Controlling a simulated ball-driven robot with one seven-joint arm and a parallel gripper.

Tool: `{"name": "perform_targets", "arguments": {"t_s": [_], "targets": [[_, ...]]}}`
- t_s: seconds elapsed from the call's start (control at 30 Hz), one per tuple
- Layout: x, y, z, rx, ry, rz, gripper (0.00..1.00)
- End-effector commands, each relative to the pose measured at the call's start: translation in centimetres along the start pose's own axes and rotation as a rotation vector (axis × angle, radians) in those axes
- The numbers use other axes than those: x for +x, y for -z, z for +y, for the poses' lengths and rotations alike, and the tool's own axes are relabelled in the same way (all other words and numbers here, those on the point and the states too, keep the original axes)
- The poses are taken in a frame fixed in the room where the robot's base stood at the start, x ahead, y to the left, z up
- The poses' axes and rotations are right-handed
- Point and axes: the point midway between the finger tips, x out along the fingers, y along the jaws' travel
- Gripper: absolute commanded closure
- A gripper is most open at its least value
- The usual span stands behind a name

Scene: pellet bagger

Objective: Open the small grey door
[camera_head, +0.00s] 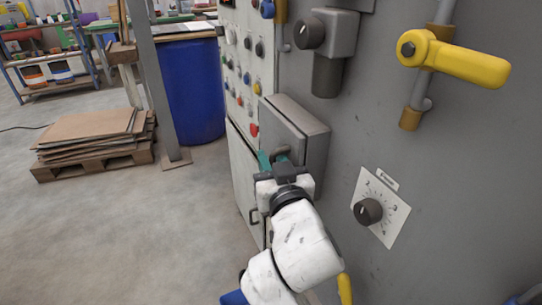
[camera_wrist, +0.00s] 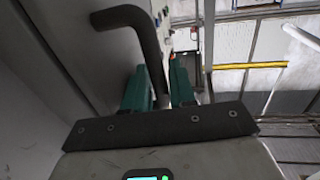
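The small grey door (camera_head: 281,125) is the front of a grey box on the machine's wall, and it looks shut in the head view. Its dark bent handle (camera_head: 281,151) shows large in the wrist view (camera_wrist: 146,38). My gripper (camera_head: 274,162) is at the handle, with its teal fingers close on either side of the bar in the wrist view (camera_wrist: 161,85). The fingers appear shut on the handle. The bar's end is partly hidden between the fingers and the palm.
A lower grey cabinet door (camera_head: 243,180) is below the box. A button panel (camera_head: 247,60) is behind it. A dial (camera_head: 369,211) and a yellow lever (camera_head: 458,62) are on the wall to the right.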

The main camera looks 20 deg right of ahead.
Motion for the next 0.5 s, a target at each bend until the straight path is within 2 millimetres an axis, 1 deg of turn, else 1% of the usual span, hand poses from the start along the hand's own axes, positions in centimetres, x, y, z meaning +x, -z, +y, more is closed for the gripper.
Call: {"name": "perform_targets", "arguments": {"t_s": [0.13, 0.43, 0.5], "targets": [[0.92, 0.02, 0.06, -0.001, -0.001, 0.000, 0.75], [1.07, 0.02, 0.07, 0.000, -0.001, 0.000, 0.75], [1.07, 0.02, 0.06, 0.000, -0.001, 0.000, 0.82]]}}
